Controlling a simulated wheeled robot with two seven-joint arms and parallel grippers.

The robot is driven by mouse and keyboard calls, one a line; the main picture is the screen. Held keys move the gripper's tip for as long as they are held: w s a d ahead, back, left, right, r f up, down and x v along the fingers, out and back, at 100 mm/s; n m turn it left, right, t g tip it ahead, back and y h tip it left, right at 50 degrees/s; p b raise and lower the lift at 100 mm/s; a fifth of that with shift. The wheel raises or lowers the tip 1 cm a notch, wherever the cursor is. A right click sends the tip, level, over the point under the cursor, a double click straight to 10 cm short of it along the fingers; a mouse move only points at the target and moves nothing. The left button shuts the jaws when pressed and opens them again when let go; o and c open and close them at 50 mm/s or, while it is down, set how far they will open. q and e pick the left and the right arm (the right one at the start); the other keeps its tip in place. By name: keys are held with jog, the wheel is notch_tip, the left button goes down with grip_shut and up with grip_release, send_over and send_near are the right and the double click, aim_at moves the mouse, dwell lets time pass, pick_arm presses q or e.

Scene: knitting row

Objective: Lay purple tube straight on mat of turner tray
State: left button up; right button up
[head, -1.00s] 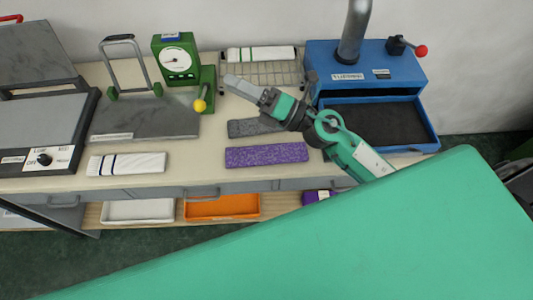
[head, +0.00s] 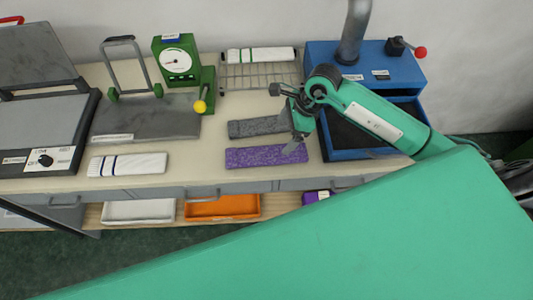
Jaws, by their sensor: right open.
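The purple tube (head: 258,157) lies flat and lengthwise near the front edge of the bench. The turner tray (head: 335,153) is the blue-rimmed tray at the front of the blue machine. Its dark mat (head: 345,136) shows only in part, because my right arm crosses over it. My right gripper (head: 293,148) is open, pointing down over the right end of the purple tube. Nothing shows between its fingers, and I cannot tell whether they touch the tube. My left gripper is not in view.
A grey tube (head: 258,127) lies just behind the purple one. A white striped tube (head: 127,165) lies to the left, and another white tube (head: 260,54) rests on the wire rack (head: 258,77) behind. A green dial device (head: 178,62) stands back left. Bench between is clear.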

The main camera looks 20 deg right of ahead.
jog(key=p, duration=0.2)
send_over(269, 153)
jog(key=s+d, duration=0.1)
jog(key=d, duration=0.1)
notch_tip(269, 153, down, 6)
jog(key=shift+a, duration=0.1)
jog(key=shift+a+f+p, duration=0.15)
jog(key=shift+f+p, duration=0.2)
jog(key=shift+f, duration=0.1)
jog(key=p+x, duration=0.1)
jog(key=x, duration=0.2)
jog(key=shift+w+f+p, duration=0.1)
jog(key=shift+w+p, duration=0.05)
jog(key=shift+p, duration=0.25)
jog(key=shift+w+f, duration=0.1)
jog(key=shift+f, duration=0.55)
jog(key=c, duration=1.1)
